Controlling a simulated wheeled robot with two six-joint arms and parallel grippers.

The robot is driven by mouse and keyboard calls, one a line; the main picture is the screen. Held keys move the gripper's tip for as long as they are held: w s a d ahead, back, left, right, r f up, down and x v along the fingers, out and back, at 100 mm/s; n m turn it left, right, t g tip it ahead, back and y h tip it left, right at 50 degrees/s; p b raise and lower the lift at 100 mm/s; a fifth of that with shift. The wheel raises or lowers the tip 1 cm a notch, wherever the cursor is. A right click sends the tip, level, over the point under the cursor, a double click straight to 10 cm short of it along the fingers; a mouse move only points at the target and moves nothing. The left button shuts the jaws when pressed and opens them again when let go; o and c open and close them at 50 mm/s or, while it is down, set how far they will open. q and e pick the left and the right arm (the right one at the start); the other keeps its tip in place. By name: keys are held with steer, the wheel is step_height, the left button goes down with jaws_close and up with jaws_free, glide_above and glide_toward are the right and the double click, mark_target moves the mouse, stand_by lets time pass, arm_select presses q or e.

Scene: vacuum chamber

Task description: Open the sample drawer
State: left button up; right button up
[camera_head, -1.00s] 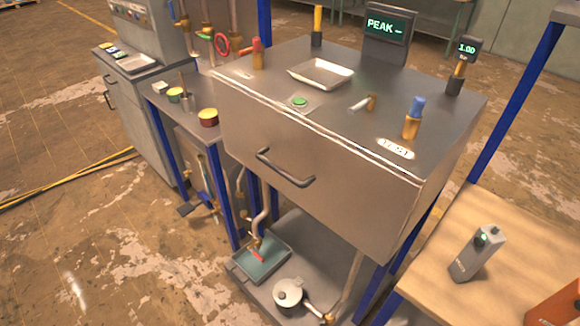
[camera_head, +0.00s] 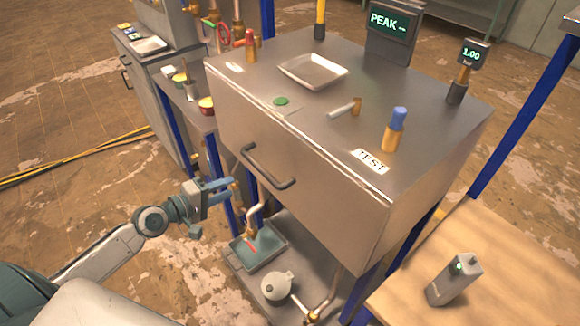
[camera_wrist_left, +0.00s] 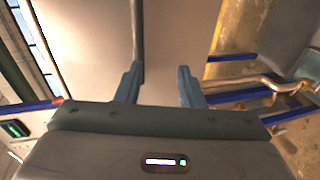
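The sample drawer (camera_head: 320,205) is a broad grey metal front under the steel worktop, and it looks shut. Its dark bar handle (camera_head: 266,168) runs across the left part of the front. My left gripper (camera_head: 232,187) is left of the handle and slightly lower in the head view, apart from it in the picture. In the left wrist view its two blue-grey fingers (camera_wrist_left: 158,82) stand apart with nothing between them. A dark bar runs up from the left finger there; I cannot tell whether it is the handle. My right gripper is not in view.
The worktop (camera_head: 310,110) carries a metal tray (camera_head: 313,71), a green button (camera_head: 280,101) and a blue-capped valve (camera_head: 394,130). A lower shelf holds a teal tray (camera_head: 257,248) and a round pot (camera_head: 277,286). A wooden table (camera_head: 500,255) stands at the right.

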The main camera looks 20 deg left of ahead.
mark_target(261, 173)
arm_select(q)
steer(key=shift+h, duration=0.5)
steer(key=w+d+p, duration=0.1)
steer(key=w+d, duration=0.1)
steer(key=w+d+p, duration=0.1)
steer(key=w+d, duration=0.1)
steer(key=w, duration=0.1)
steer(key=w+d+r+p, duration=0.1)
steer(key=w+d, duration=0.1)
steer(key=d, duration=0.1)
steer(key=shift+w, duration=0.4)
steer(key=shift+w+d+f, duration=0.2)
steer(key=shift+w+d, duration=0.15)
steer(key=shift+w, duration=0.2)
jaws_close()
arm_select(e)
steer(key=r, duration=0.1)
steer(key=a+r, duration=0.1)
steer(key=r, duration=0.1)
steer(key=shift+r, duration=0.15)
